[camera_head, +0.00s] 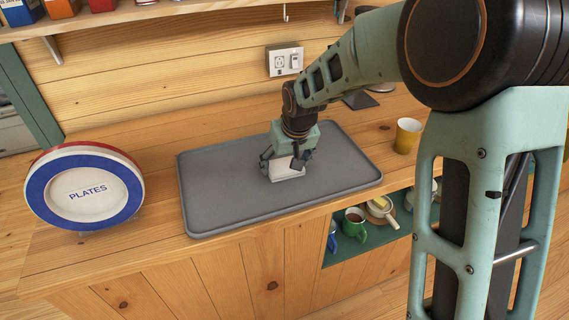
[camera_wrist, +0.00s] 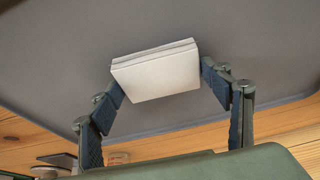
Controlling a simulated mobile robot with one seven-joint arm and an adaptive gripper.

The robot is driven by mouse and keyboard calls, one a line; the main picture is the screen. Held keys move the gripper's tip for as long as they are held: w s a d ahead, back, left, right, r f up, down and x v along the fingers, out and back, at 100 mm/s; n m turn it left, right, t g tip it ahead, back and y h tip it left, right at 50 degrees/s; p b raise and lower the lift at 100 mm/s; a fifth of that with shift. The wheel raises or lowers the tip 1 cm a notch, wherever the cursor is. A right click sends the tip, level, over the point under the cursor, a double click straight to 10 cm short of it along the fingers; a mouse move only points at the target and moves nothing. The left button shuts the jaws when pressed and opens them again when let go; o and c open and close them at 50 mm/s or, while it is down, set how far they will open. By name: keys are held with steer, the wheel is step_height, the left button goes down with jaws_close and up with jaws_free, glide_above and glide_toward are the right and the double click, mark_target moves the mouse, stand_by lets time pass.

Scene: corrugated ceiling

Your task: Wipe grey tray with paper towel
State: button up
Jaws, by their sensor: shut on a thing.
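The grey tray (camera_head: 225,203) lies flat on the wooden counter, and its surface also fills most of the wrist view (camera_wrist: 50,60). The paper towel is a folded white pad (camera_head: 287,171), seen over the middle of the tray. My gripper (camera_head: 287,160) points down above the tray, shut on the paper towel. In the wrist view the white pad (camera_wrist: 155,75) sits between the two fingertips of my gripper (camera_wrist: 160,82). I cannot tell whether the pad's underside touches the tray.
A stand of plates (camera_head: 86,192) is left of the tray. A yellow cup (camera_head: 407,135) stands right of it. A shelf below holds a green mug (camera_head: 355,225) and dishes. A wall outlet (camera_head: 284,61) is behind. Bare counter (camera_head: 130,250) shows at front left.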

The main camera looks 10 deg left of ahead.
step_height(320, 180, up, 3)
steer(key=shift+d+f+p, duration=0.1)
steer(key=shift+p, duration=0.6)
steer(key=shift+r+p, duration=1.8)
steer(key=shift+r, duration=0.85)
